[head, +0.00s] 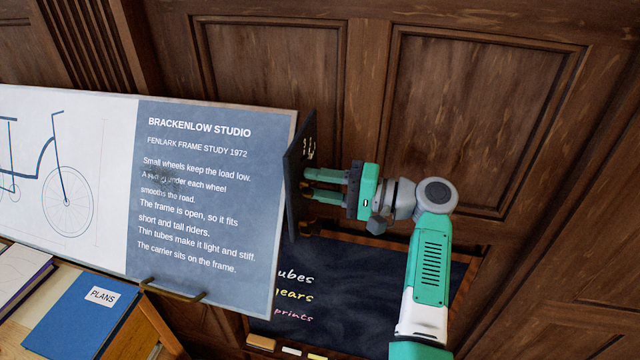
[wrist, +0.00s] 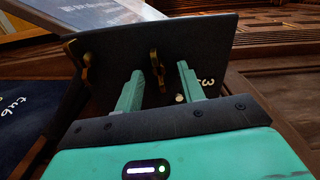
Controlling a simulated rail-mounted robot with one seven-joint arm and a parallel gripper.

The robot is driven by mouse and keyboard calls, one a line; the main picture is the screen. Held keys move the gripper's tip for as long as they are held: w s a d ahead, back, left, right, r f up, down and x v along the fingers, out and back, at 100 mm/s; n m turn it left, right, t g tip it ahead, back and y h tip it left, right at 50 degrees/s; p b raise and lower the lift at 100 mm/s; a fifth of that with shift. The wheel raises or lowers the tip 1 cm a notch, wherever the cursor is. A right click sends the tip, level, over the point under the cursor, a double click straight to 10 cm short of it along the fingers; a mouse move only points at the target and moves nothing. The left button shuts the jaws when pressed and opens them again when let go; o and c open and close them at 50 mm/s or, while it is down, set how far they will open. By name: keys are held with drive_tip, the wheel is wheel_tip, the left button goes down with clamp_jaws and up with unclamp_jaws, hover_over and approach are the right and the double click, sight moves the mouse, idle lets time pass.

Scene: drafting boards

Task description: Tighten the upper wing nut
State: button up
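A dark side plate (head: 292,190) stands at the right edge of the drafting board. Two brass wing nuts show on it in the wrist view: the upper wing nut (wrist: 156,60) and, to its left there, the lower wing nut (wrist: 78,60). In the head view the lower one (head: 305,228) sits below my gripper (head: 310,185). My gripper is open, its two green fingers pointing left at the plate. In the wrist view the upper wing nut shows between the fingertips (wrist: 160,76), with gaps visible on both sides. I cannot tell how far the tips reach along it.
The drafting board (head: 205,130) carries a bicycle drawing and a blue text panel. White scale marks (head: 309,150) are on the plate above my gripper. A chalkboard (head: 370,290) is below, with chalk on its ledge. A blue plans folder (head: 85,315) lies at the lower left. Wooden panelling is behind.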

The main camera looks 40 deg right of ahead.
drive_tip(key=b+v, duration=0.1)
drive_tip(key=v, duration=0.6)
drive_tip(key=shift+s+d+b, duration=0.2)
drive_tip(key=shift+s+b, duration=0.15)
